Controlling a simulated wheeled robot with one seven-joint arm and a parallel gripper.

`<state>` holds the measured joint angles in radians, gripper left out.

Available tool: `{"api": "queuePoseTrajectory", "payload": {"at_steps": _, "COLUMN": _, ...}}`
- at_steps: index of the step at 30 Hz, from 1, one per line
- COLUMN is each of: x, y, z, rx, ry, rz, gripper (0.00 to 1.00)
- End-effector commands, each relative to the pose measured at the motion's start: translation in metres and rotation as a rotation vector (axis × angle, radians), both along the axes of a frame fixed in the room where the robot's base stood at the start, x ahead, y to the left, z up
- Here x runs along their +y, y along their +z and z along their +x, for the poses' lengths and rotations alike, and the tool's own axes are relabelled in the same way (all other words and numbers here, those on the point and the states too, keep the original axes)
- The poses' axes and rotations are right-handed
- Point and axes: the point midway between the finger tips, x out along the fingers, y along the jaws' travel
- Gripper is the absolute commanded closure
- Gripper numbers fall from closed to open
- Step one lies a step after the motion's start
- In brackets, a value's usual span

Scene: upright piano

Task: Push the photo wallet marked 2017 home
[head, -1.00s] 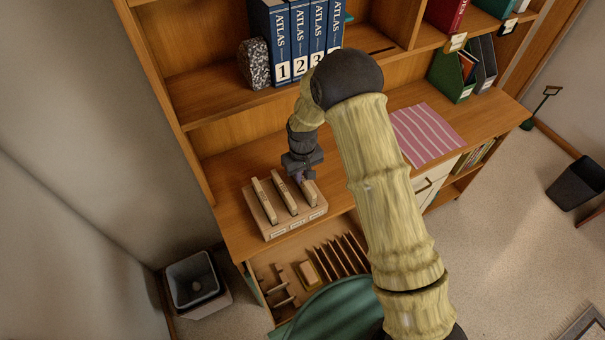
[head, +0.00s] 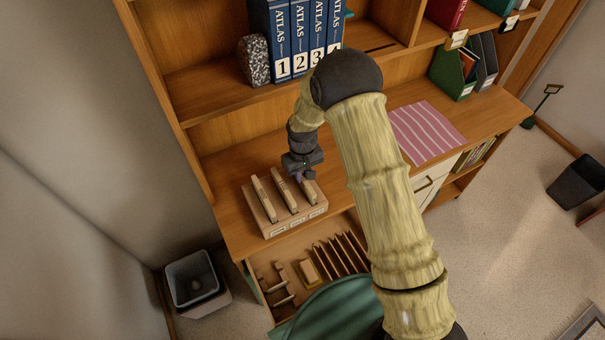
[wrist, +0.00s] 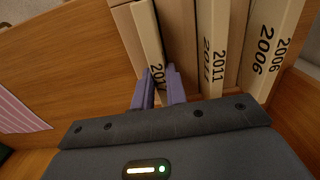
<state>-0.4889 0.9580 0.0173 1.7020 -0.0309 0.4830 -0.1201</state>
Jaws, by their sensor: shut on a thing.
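The photo wallet marked 2017 (wrist: 150,35) is a cream, narrow upright piece at the left of the row in the wrist view, its last digit partly hidden. In the head view it is the rightmost wallet (head: 311,194), partly covered by my gripper (head: 303,174). My gripper's purple fingers (wrist: 159,88) are on either side of the wallet's near end, shut on it. The wallet stands in a wooden rack (head: 270,231). How deep it sits compared with the others is hard to tell.
Wallets marked 2011 (wrist: 212,45) and 2006 (wrist: 268,50) stand beside it in the rack. A striped cloth (head: 427,133) lies to the right on the desk top. Blue atlases (head: 298,45) and a speckled stone block (head: 254,62) stand on the shelf above.

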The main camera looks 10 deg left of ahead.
Motion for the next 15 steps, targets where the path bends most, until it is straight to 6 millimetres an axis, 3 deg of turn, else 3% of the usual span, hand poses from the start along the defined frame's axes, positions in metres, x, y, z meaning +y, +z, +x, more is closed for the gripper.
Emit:
{"api": "queuePoseTrajectory", "payload": {"at_steps": 6, "x": 0.0001, "y": 0.0002, "z": 0.0002, "rx": -0.001, "ry": 0.000, "rz": 0.001, "gripper": 1.00}}
{"api": "queuePoseTrajectory", "payload": {"at_steps": 7, "x": 0.0001, "y": 0.0002, "z": 0.0002, "rx": -0.001, "ry": 0.000, "rz": 0.001, "gripper": 0.80}}
{"api": "queuePoseTrajectory", "payload": {"at_steps": 10, "x": 0.0001, "y": 0.0002, "z": 0.0002, "rx": -0.001, "ry": 0.000, "rz": 0.001, "gripper": 0.61}}
{"api": "queuePoseTrajectory", "payload": {"at_steps": 15, "x": 0.0001, "y": 0.0001, "z": 0.0001, "rx": 0.000, "ry": 0.000, "rz": 0.000, "gripper": 0.61}}
